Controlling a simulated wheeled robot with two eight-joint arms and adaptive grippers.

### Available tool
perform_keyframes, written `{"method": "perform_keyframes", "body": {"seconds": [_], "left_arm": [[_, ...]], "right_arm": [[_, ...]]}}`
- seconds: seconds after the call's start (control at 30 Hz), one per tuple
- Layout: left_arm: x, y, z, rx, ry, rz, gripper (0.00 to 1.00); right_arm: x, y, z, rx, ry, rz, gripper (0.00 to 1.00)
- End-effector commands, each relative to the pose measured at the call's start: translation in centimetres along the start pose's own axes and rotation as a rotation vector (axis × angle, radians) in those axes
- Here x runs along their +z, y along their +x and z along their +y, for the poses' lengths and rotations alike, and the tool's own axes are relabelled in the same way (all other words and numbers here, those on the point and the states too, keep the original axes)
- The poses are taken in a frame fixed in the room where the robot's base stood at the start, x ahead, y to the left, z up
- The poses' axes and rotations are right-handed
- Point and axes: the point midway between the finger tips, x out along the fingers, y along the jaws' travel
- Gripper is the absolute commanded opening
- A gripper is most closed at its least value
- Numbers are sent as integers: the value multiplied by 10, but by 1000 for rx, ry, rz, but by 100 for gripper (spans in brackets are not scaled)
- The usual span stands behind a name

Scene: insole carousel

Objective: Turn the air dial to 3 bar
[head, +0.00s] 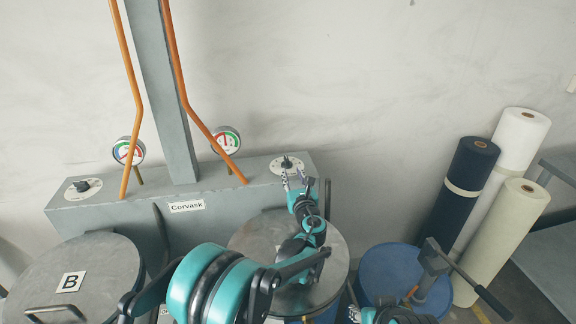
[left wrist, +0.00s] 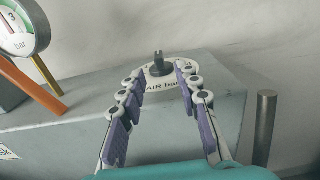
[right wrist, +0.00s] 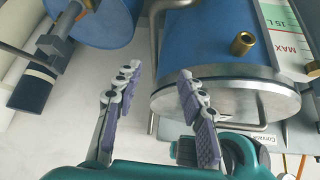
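The air dial (head: 287,162) is a black knob on a white round plate on the grey Corvask box, at its right end. In the left wrist view the knob (left wrist: 158,66) stands upright above the label "AIR bar". My left gripper (head: 295,180) is open and empty, just in front of the dial. In the left wrist view its fingertips frame the plate left and right; I cannot tell whether they touch it. My right gripper (right wrist: 158,73) is open and empty, away from the dial, near a blue drum (right wrist: 215,40).
A round gauge (head: 226,138) stands behind the box, with orange pipes (head: 182,80) beside it. A second black dial (head: 82,186) sits at the box's left end. Lidded drum B (head: 105,262) stands in front. Fabric rolls (head: 466,180) stand at right.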

Motion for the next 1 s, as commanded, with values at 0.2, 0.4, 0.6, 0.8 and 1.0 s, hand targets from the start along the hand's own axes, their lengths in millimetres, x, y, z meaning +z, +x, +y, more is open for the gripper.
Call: {"method": "perform_keyframes", "body": {"seconds": [0.2, 0.4, 0.6, 0.8, 1.0], "left_arm": [[-2, 36, 1, 2, -1, 0, 33], [-1, 63, 1, 1, -3, 1, 33], [0, 72, 1, 1, -4, 1, 33], [0, 72, 1, 0, -5, 1, 30], [0, 71, 1, 0, -5, 1, 0]], "right_arm": [[7, 10, 0, 0, 0, 0, 40], [11, 16, 0, 0, 0, 0, 40], [12, 17, 0, 0, 0, 0, 40], [12, 16, 0, 0, 0, 0, 40], [12, 16, 0, 0, 0, 0, 40]]}}
